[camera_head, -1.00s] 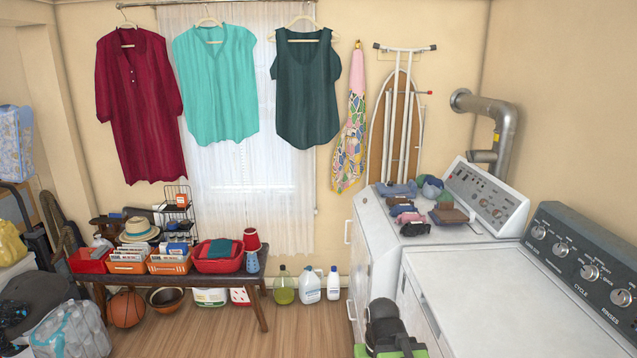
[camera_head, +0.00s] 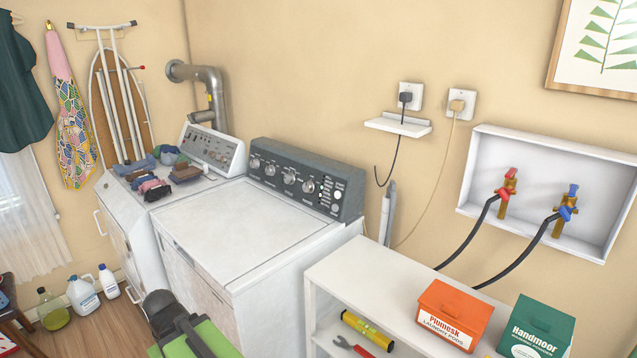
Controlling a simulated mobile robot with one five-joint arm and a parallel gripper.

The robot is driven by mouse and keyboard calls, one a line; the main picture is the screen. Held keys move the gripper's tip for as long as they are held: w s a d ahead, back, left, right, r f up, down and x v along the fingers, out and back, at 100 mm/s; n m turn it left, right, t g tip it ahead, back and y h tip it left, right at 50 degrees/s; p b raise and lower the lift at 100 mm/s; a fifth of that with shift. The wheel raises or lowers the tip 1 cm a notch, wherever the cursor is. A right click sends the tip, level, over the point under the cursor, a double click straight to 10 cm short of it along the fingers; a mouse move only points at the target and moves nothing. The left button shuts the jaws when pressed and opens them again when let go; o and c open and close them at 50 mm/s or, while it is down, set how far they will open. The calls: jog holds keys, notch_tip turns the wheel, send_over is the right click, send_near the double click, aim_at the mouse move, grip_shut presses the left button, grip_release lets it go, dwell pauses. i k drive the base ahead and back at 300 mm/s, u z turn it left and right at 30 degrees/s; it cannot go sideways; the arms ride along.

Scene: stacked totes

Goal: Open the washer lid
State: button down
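The washer is the white top-loading machine (camera_head: 268,312) with a dark grey control panel (camera_head: 305,182) along its back. Its lid (camera_head: 245,230) lies flat and closed on top, and nothing rests on it. The lid's front edge faces the lower left. A dark grey and green part of my own body (camera_head: 180,325) shows at the bottom edge, in front of the washer and apart from the lid. No gripper fingers can be made out.
A white dryer (camera_head: 130,230) with folded clothes on top stands left of the washer. A white shelf (camera_head: 340,270) with an orange box (camera_head: 455,312) and a green box (camera_head: 537,330) stands at right. Bottles (camera_head: 83,295) stand on the floor at left.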

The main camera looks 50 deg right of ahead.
aim_at(230, 232)
jog(key=z, duration=0.1)
jog(key=k, duration=0.3)
jog(key=u, duration=2.2)
jog(key=i, duration=0.8)
jog(key=z, duration=3.7)
jog(key=i, duration=1)
jog(key=u, duration=0.05)
